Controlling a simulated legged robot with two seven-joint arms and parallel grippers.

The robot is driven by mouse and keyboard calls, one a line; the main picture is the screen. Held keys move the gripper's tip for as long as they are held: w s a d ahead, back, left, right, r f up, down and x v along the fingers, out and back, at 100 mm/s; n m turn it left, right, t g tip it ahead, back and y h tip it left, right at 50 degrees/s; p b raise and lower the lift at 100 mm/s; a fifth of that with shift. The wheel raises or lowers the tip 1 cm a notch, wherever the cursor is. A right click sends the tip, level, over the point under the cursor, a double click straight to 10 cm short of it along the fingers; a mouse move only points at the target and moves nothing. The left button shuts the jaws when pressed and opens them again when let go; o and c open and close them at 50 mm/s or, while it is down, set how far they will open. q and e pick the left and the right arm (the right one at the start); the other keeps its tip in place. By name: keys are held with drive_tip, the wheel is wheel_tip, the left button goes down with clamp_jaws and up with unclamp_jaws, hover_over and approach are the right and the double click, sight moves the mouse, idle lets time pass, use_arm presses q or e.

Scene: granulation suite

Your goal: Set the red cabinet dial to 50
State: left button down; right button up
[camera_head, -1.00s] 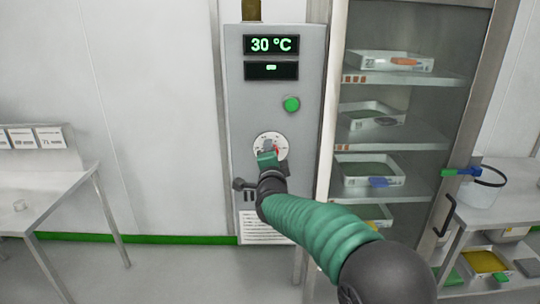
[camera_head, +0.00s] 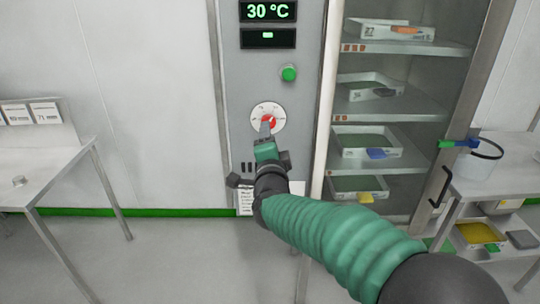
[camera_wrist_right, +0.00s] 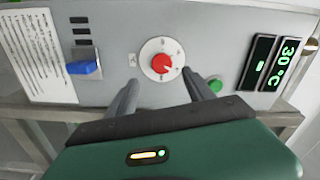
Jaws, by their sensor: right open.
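The red dial knob (camera_head: 268,121) sits on a round white scale on the grey cabinet front (camera_head: 240,100). It also shows in the right wrist view (camera_wrist_right: 161,63), where a small pale mark is on the knob; the scale numbers are too small to read. The display (camera_head: 268,11) reads 30 °C. My right gripper (camera_head: 266,128) is in front of the dial's lower part in the head view. In the right wrist view its two fingers (camera_wrist_right: 162,80) are spread and empty, short of the knob, with the knob between their lines. My left gripper is out of view.
A green button (camera_head: 289,73) is above right of the dial. A blue switch (camera_wrist_right: 84,67) shows on the panel in the right wrist view. A glass-fronted cabinet with trays (camera_head: 365,141) stands at right, a steel table (camera_head: 50,172) at left.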

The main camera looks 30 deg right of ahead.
drive_tip(key=v, duration=0.7)
drive_tip(key=shift+a, duration=0.15)
drive_tip(key=shift+f, duration=0.1)
